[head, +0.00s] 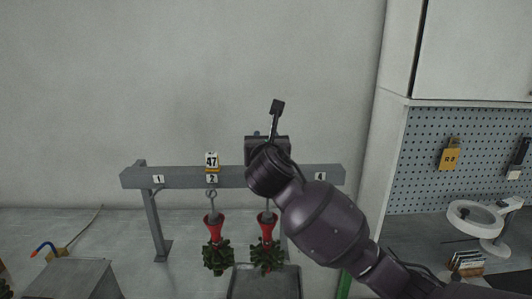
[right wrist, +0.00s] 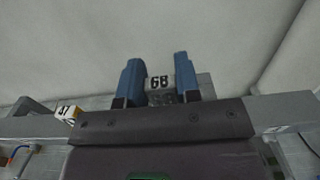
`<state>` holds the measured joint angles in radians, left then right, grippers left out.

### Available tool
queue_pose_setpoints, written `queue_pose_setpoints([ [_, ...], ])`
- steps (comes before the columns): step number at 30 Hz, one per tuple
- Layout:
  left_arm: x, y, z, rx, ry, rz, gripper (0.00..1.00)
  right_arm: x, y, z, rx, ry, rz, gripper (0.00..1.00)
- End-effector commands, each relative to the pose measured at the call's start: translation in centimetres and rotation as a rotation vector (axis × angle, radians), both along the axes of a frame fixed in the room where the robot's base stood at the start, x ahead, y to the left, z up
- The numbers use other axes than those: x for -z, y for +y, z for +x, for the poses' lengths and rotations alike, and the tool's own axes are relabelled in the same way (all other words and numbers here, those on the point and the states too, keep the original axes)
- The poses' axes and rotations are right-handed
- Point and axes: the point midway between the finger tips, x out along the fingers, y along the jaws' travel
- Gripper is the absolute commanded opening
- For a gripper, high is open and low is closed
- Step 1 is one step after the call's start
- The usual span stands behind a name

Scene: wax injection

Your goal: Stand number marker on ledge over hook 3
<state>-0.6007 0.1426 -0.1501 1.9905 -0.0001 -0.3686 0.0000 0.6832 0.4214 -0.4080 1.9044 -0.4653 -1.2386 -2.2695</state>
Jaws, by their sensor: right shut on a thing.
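The number marker "68" (right wrist: 160,83) is between the two blue fingers of my right gripper (right wrist: 156,92) in the right wrist view; the gripper is shut on it. In the head view my right gripper (head: 268,145) is at the ledge (head: 228,178), between labels "2" and "4". It hides label 3, the top of hook 3 and the held marker. I cannot tell whether the marker touches the ledge. Another marker, "47" (head: 211,162), stands on the ledge over hook 2; it also shows in the right wrist view (right wrist: 67,113). My left gripper is not in view.
Two red cups with green plant-like clusters hang below the ledge, one under hook 2 (head: 214,228) and one near hook 3's place (head: 266,228). A pegboard (head: 470,150) and a white ring-shaped device (head: 478,218) are at right.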

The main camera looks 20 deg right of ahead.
Motion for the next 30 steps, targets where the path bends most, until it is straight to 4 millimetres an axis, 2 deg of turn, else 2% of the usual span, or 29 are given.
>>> queue_pose_setpoints([
  [3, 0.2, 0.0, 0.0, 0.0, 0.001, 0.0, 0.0, 2.0, 0.0, 0.0, 0.001, 0.005, 0.001, 0.08],
  [6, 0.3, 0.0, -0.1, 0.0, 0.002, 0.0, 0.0, 3.0, -0.1, 0.0, 0.002, 0.003, 0.0, 0.08],
  [18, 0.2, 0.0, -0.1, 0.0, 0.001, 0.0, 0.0, 3.3, 0.0, 0.0, 0.001, 0.002, 0.0, 0.08],
  [19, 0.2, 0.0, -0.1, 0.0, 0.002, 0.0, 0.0, 3.3, 0.0, 0.0, 0.0, 0.001, 0.0, 0.35],
  [23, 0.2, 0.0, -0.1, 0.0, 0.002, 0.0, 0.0, 3.3, 0.0, 0.0, 0.001, 0.001, 0.0, 0.55],
  [30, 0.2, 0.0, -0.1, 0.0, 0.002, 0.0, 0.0, 3.3, 0.0, 0.0, 0.001, 0.001, 0.0, 0.56],
])
